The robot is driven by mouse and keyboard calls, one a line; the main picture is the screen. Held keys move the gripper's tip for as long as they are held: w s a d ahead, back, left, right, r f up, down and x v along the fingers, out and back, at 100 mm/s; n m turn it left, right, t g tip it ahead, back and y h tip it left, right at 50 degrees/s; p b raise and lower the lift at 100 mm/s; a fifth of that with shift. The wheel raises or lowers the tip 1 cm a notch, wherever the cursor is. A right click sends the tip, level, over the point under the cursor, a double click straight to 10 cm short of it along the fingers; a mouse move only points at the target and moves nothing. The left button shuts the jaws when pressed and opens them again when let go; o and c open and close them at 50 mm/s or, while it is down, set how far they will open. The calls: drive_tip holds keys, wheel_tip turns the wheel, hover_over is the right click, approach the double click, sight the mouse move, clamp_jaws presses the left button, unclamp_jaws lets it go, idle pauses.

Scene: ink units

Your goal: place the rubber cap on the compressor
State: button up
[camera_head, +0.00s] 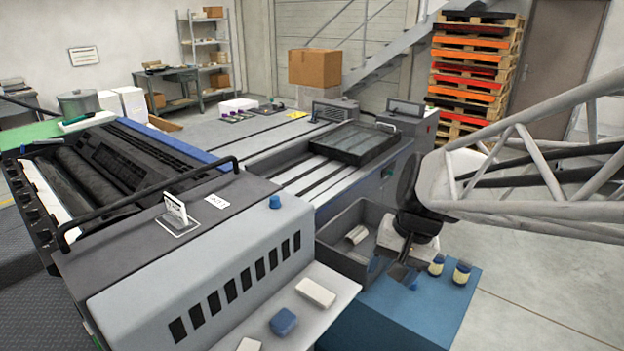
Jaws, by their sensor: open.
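I cannot say for certain which thing is the rubber cap or the compressor. A small blue cap-like piece (274,202) stands on the dark top of the grey slotted housing (200,285). Another small blue piece (413,285) shows below my gripper, on or just above the blue cabinet (395,325); its contact is unclear. My gripper (398,272) is open, pointing down over the cabinet's back left part, beside the grey bin. My arm comes in from the right and hides part of the cabinet top.
The grey open bin (330,258) holds a pale cylinder (356,234). Two yellow-and-white jars (462,273) (436,265) stand on the blue cabinet. A pale ledge (335,283) carries a white block (315,292) and a blue block (283,321). Floor is clear at right.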

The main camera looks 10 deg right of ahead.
drive_tip(key=s+a+r+n+t+h, duration=0.1)
drive_tip(key=s+n, duration=0.3)
drive_tip(key=s, duration=0.6)
drive_tip(key=shift+s+r+t+h, duration=0.3)
drive_tip(key=shift+r+h, duration=0.4)
drive_tip(key=shift+h, duration=0.2)
